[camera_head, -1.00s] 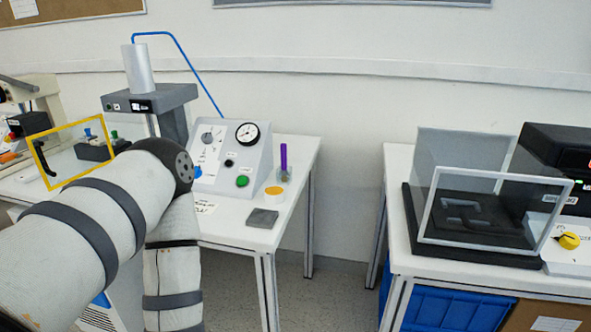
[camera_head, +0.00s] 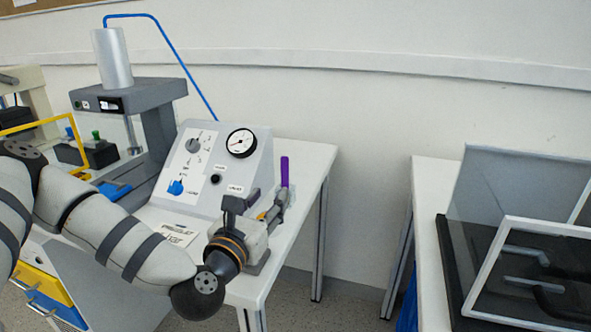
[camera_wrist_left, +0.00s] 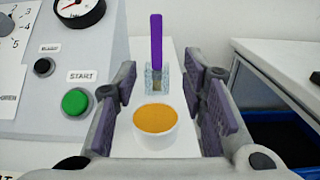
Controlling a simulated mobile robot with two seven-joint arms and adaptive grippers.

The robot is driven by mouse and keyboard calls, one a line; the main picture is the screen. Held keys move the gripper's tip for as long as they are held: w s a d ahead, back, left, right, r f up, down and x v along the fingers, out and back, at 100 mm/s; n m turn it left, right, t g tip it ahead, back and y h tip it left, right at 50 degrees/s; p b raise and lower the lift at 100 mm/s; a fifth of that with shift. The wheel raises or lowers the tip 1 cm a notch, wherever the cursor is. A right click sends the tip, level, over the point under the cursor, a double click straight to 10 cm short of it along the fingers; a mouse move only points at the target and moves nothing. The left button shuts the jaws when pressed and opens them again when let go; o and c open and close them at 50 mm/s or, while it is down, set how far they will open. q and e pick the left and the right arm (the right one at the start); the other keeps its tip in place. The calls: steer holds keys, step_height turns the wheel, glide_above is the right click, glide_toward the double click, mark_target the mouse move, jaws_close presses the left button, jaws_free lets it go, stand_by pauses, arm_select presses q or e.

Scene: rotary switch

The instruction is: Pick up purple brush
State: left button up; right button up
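The purple brush (camera_head: 285,171) stands upright at the right end of the left bench, beside the grey control panel. In the left wrist view the purple brush (camera_wrist_left: 156,42) rises from a small clear holder (camera_wrist_left: 157,78). My left gripper (camera_head: 259,207) is in front of the brush and apart from it. In the left wrist view my left gripper (camera_wrist_left: 164,108) is open, its two finger pads wide apart with nothing between them touching. The brush's lower end is partly hidden by the holder. My right gripper is not in view.
A white cup with orange contents (camera_wrist_left: 156,130) stands just before the holder, low between my fingers. The control panel (camera_head: 222,168) with a gauge (camera_head: 241,142) and green START button (camera_wrist_left: 76,101) is close on the left. A gap separates the right bench (camera_head: 433,185).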

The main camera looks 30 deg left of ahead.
mark_target(284, 175)
arm_select(q)
steer(key=x, duration=1.2)
steer(key=shift+a, duration=0.2)
steer(key=shift+s, duration=0.1)
jaws_close()
